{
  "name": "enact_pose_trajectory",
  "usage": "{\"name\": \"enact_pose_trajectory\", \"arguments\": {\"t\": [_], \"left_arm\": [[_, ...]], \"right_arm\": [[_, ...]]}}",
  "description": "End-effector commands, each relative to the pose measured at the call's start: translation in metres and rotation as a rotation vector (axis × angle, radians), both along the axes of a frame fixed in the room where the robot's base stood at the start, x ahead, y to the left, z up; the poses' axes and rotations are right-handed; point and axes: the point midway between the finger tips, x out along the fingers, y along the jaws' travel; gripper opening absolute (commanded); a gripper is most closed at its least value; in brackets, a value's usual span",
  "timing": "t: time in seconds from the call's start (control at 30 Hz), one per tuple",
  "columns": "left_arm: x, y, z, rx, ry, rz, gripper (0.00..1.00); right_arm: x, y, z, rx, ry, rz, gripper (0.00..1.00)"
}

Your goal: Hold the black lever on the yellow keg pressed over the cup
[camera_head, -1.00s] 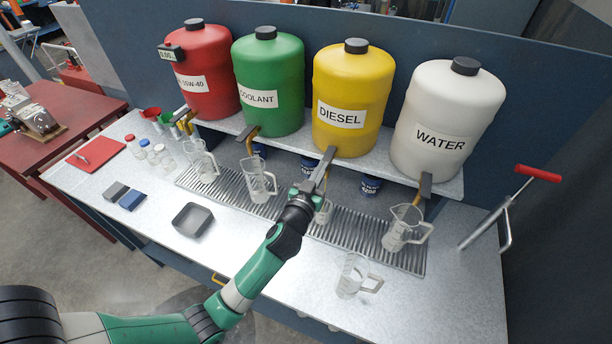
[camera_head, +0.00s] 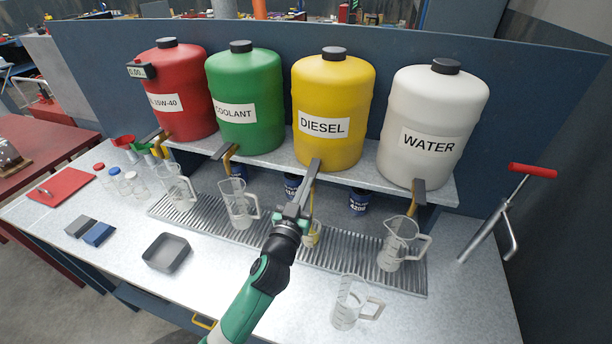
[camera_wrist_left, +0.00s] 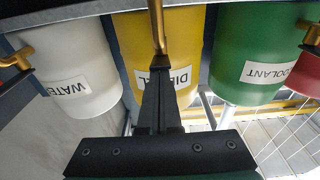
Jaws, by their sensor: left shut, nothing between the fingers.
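The yellow keg (camera_head: 331,97), labelled DIESEL, stands on the shelf with a brass tap and black lever (camera_head: 313,169) at its front. My left gripper (camera_head: 303,193) is shut and empty, its tips at the lever; contact is hard to judge. In the left wrist view, the closed fingers (camera_wrist_left: 159,75) point at the brass tap (camera_wrist_left: 157,28) under the yellow keg (camera_wrist_left: 130,50). The clear cup (camera_head: 313,236) stands below the tap, partly hidden behind my gripper, with a yellowish tint inside. My right gripper is not in view.
Red (camera_head: 172,95), green (camera_head: 246,100) and white (camera_head: 433,125) kegs share the shelf. Clear jugs stand on the drip grate (camera_head: 345,247), and another jug (camera_head: 350,303) stands in front. A grey tray (camera_head: 167,253) lies left of my arm. A red-handled pump (camera_head: 500,215) is at right.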

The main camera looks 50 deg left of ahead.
Motion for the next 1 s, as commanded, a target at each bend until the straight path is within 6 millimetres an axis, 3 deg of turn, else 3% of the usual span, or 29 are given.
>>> {"name": "enact_pose_trajectory", "arguments": {"t": [0.47,0.57,0.73,0.77,0.8,1.0], "left_arm": [[0.000,0.000,0.001,-0.002,0.002,0.001,0.00],[-0.001,-0.001,0.010,-0.001,0.002,-0.001,0.00],[-0.003,-0.008,0.046,-0.002,0.000,-0.007,0.00],[-0.005,-0.010,0.048,-0.001,0.000,-0.009,0.00],[-0.015,-0.018,0.036,-0.002,0.003,-0.010,0.00],[-0.054,-0.046,0.034,0.000,0.001,-0.011,0.00]], "right_arm": [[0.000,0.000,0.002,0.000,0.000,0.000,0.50],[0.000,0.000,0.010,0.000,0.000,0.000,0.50],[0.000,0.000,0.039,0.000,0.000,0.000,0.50],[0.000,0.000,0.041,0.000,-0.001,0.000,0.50],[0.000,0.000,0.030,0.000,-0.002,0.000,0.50],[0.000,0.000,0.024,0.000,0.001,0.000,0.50]]}}
